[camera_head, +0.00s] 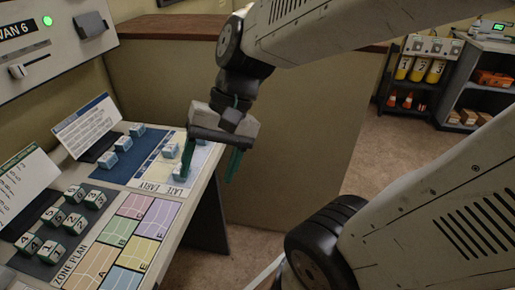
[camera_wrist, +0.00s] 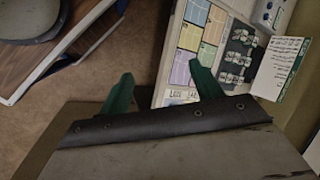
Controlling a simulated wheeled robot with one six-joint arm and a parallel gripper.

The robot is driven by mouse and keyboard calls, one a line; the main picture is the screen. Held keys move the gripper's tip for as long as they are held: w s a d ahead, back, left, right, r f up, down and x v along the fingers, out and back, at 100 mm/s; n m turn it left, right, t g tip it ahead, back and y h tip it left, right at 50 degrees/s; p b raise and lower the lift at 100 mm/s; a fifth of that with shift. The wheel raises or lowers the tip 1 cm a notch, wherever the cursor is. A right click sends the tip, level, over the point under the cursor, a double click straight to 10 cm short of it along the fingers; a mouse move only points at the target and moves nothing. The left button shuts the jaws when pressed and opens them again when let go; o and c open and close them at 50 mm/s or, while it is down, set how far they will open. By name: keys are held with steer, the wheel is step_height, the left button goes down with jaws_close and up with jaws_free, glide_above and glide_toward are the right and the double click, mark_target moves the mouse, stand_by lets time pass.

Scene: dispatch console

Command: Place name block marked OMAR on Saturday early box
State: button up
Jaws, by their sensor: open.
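Several pale blue name blocks stand on the blue roster board (camera_head: 140,172) in the head view. Three are in a row at the left: a far block (camera_head: 137,130), a middle block (camera_head: 122,143) and a near block (camera_head: 107,160). Others sit on the pale part marked LATE and EARLY, one of them (camera_head: 170,151) toward the back. I cannot read any name, so I cannot tell which is OMAR; the Saturday label is not readable either. My gripper (camera_head: 208,177) is open and empty at the console's right edge. Its green fingers also show in the wrist view (camera_wrist: 163,85).
The zone plan (camera_head: 128,232) has coloured squares, with numbered blocks (camera_head: 73,194) beside it. Two upright cards (camera_head: 88,127) stand behind the boards. A panel with a slider (camera_head: 17,71) rises at the left. Open floor (camera_head: 290,215) lies right of the console.

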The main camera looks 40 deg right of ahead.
steer(key=s+d+r+n+t+h, duration=0.1)
steer(key=s+d+r+n+h, duration=0.2)
steer(key=s+d+n+h, duration=0.1)
steer(key=s+d+h, duration=0.1)
steer(key=d, duration=0.1)
steer(key=shift+s+d+n, duration=0.15)
steer(key=shift+d+n, duration=0.25)
